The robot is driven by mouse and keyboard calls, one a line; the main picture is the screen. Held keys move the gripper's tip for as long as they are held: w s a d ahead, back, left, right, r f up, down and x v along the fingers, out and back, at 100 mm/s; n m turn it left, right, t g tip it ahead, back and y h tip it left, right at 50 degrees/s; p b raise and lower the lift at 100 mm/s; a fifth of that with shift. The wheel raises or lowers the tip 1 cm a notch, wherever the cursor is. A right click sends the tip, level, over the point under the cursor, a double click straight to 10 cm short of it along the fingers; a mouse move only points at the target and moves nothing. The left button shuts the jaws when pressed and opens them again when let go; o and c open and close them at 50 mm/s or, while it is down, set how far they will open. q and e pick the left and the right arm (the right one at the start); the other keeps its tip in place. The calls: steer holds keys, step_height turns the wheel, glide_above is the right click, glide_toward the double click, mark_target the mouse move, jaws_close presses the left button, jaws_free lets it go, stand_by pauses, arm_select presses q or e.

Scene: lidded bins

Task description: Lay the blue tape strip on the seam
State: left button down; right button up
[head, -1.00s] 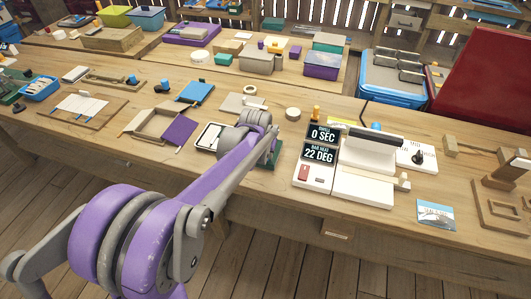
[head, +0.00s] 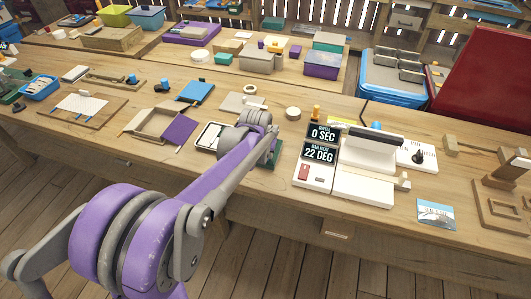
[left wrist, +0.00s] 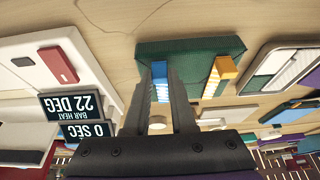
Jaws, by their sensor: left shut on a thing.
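My left gripper (left wrist: 160,75) is shut on a blue strip (left wrist: 160,70) with pale stripes at its lower part. The strip sits between the two grey fingers, over a dark green mat (left wrist: 190,48). I cannot tell whether it touches the mat. A yellow-orange strip (left wrist: 222,72) lies on the mat, to the right of the fingers. In the head view, my left gripper (head: 268,150) is over the green mat (head: 275,160), and the hand hides the strip. I cannot make out the seam. My right gripper is not in view.
A white heated-bar unit (head: 318,172) stands close to the mat; its displays (left wrist: 75,115) also show in the left wrist view. A white-framed tray (head: 208,136) lies on the mat's other side.

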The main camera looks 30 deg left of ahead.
arm_select(q)
steer(key=c, duration=0.7)
jaws_free()
steer(key=shift+r, duration=0.1)
steer(key=p+v, duration=0.1)
steer(key=v, duration=0.9)
steer(key=shift+s+r, duration=0.2)
steer(key=shift+r, duration=0.1)
steer(key=s+d+f+m+p, duration=0.1)
steer(key=s+d+p, duration=0.1)
steer(key=s+d, duration=0.2)
steer(key=s+d+f+m+p, duration=0.1)
steer(key=s+d, duration=0.3)
steer(key=s, duration=0.5)
steer(key=s+d+f+t+h+p, duration=0.1)
steer(key=s+d+p, duration=0.1)
steer(key=s+d, duration=0.2)
steer(key=shift+s+d+m+p, duration=0.15)
steer(key=shift+s+m+p, duration=0.05)
steer(key=shift+s, duration=0.4)
steer(key=shift+s+d+m+p, duration=0.15)
steer(key=shift+s+d+m, duration=0.05)
steer(key=shift+s, duration=0.45)
